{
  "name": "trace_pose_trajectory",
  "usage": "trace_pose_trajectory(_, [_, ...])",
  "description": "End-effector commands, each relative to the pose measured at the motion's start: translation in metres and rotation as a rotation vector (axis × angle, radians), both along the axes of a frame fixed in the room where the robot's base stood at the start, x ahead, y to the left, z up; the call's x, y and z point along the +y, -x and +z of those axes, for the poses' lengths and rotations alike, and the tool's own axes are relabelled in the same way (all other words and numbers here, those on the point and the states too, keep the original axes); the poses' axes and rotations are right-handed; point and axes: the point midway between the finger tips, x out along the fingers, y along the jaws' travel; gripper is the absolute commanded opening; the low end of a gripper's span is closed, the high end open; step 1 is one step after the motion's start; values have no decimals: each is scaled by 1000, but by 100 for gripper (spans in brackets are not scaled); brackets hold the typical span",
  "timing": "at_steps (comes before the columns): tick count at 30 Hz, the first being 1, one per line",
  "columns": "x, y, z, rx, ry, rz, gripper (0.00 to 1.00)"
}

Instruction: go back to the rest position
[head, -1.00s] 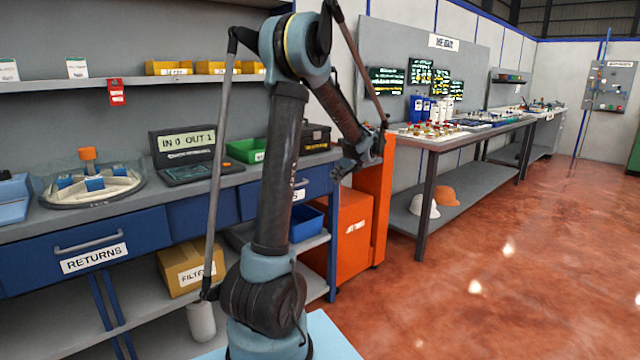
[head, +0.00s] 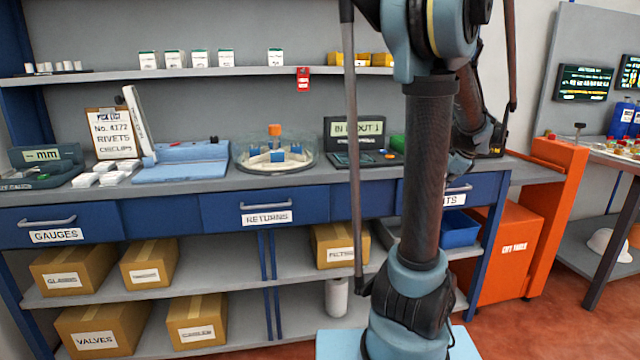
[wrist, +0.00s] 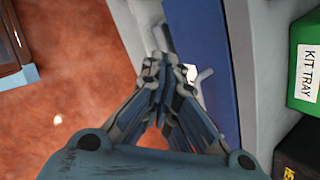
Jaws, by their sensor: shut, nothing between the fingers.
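My gripper (wrist: 163,75) shows in the wrist view with its fingers together and nothing between them. It points down over the red floor, beside the blue drawer front and its handle (wrist: 203,75). In the head view my gripper (head: 462,165) hangs in front of the right end of the bench, partly hidden behind my own arm. My arm is folded, with its elbow at the top of the picture.
The bench (head: 205,186) has a RETURNS drawer (head: 266,212), a round clear dispenser (head: 273,152) and a blue tray (head: 182,160). An orange cabinet (head: 505,250) stands at the right end. A green kit tray (wrist: 305,65) is near my wrist. Red floor lies at the right.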

Motion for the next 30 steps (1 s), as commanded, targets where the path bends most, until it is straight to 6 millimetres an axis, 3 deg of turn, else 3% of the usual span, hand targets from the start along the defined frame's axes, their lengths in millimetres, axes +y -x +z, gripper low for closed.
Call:
trace_pose_trajectory(1, [21, 9, -1, 2, 34, 73, 0])
trace_pose_trajectory(6, [75, 41, -7, 7, 160, 317, 0])
trace_pose_trajectory(15, [148, 108, -28, 6, 366, 758, 0])
trace_pose_trajectory(22, [185, 162, -53, -3, 515, 1102, 0])
trace_pose_trajectory(30, [207, 223, -89, -16, 680, 1506, 0])
